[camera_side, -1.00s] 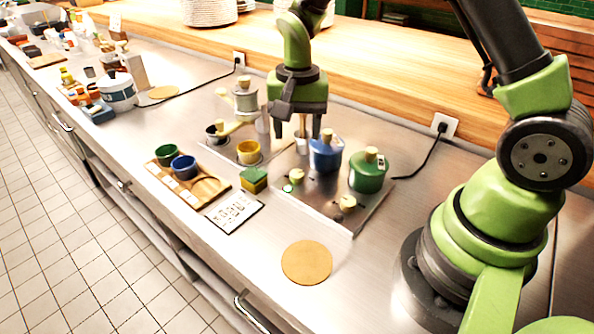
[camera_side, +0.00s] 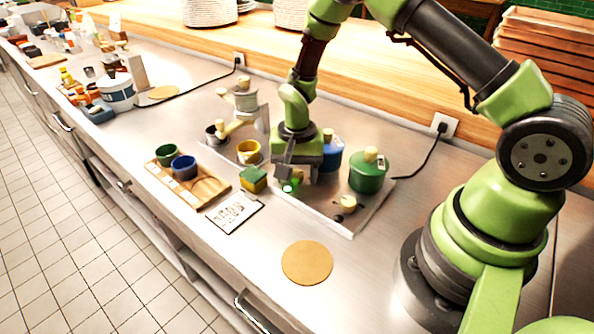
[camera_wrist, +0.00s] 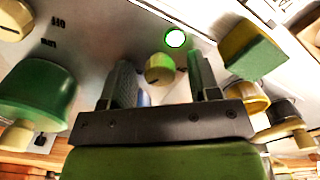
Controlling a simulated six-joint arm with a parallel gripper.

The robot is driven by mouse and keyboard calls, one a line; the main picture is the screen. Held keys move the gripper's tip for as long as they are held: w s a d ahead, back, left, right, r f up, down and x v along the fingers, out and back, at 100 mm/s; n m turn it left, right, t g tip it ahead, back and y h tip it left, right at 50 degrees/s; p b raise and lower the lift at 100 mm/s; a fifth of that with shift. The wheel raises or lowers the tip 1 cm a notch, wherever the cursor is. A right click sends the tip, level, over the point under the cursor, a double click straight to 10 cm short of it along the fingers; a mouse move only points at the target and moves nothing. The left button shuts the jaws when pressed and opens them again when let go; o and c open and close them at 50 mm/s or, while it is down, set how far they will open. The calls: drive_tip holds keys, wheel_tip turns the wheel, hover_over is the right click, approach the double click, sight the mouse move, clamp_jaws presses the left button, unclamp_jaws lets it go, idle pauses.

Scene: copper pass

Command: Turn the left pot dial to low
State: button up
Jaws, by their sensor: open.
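The left pot dial, a round cream knob (camera_wrist: 160,68) with a dark pointer mark, shows between my fingers in the wrist view. A green light (camera_wrist: 175,38) glows beside it; it also shows in the side view (camera_side: 288,188). My gripper (camera_wrist: 160,66) is open, one finger on each side of the dial, apparently without pressing on it. In the side view my gripper (camera_side: 296,178) points down over the left front of the hob and hides most of the dial. The dial's setting cannot be read.
The right dial (camera_side: 347,202) is on the same steel hob (camera_side: 322,208). A green pot (camera_side: 367,174) and a blue pot (camera_side: 331,158) stand behind. A green-and-yellow sponge (camera_side: 253,180) lies close to the left. A printed card (camera_side: 233,212) lies in front.

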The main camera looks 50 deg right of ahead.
drive_tip(key=shift+c, duration=0.2)
drive_tip(key=c, duration=0.9)
drive_tip(key=shift+n, duration=0.3)
drive_tip(key=n, duration=0.5)
drive_tip(key=shift+n, duration=0.3)
drive_tip(key=n, duration=0.5)
drive_tip(key=shift+n, duration=0.3)
drive_tip(key=o, duration=0.9)
